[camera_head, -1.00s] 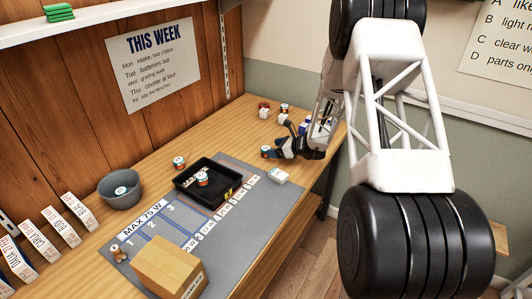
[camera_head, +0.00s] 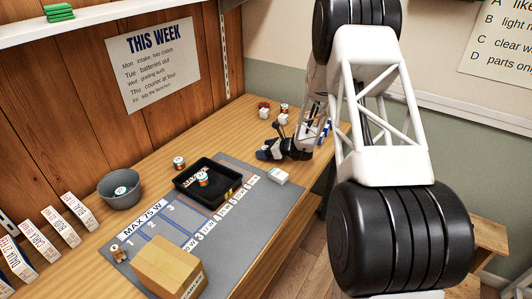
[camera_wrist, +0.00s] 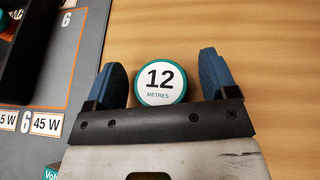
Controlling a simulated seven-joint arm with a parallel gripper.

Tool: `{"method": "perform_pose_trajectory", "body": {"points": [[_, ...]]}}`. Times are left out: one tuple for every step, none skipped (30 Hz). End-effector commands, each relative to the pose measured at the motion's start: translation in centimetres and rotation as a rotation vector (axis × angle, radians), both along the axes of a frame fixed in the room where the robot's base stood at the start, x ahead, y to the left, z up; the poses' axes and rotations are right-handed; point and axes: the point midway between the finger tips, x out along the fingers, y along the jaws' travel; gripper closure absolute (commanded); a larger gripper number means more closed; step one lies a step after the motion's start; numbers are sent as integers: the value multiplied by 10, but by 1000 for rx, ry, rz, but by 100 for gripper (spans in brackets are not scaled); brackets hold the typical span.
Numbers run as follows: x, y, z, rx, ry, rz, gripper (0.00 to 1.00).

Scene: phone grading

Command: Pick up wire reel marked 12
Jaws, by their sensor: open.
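The wire reel marked 12 (camera_wrist: 159,83) shows in the wrist view as a round white label with a teal rim, reading "12 METRES". It lies on the bare wooden bench top. My gripper (camera_wrist: 163,75) is open, with one blue fingertip on each side of the reel. A gap shows between the reel and each finger, wider on the right. In the head view my gripper (camera_head: 263,153) is low over the bench, right of the black tray, and hides the reel there.
A black tray (camera_head: 187,188) holding a reel sits on the grey mat (camera_head: 240,220). A white stack (camera_head: 279,177) stands close to my gripper. Small items (camera_head: 284,107) stand behind it. A grey bowl (camera_head: 119,201) and a cardboard box (camera_head: 165,265) are farther left.

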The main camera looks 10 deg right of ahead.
Motion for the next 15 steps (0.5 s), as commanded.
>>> {"method": "perform_pose_trajectory", "body": {"points": [[0,0,0,0,0,0,21],[0,0,0,0,0,0,21],[0,0,0,0,0,0,21],[0,0,0,0,0,0,21],[0,0,0,0,0,0,21],[0,0,0,0,0,0,21],[0,0,0,0,0,0,21],[0,0,0,0,0,0,21],[0,0,0,0,0,0,21],[0,0,0,0,0,0,21],[0,0,0,0,0,0,21],[0,0,0,0,0,0,21],[0,0,0,0,0,0,21],[0,0,0,0,0,0,21],[0,0,0,0,0,0,21]]}}
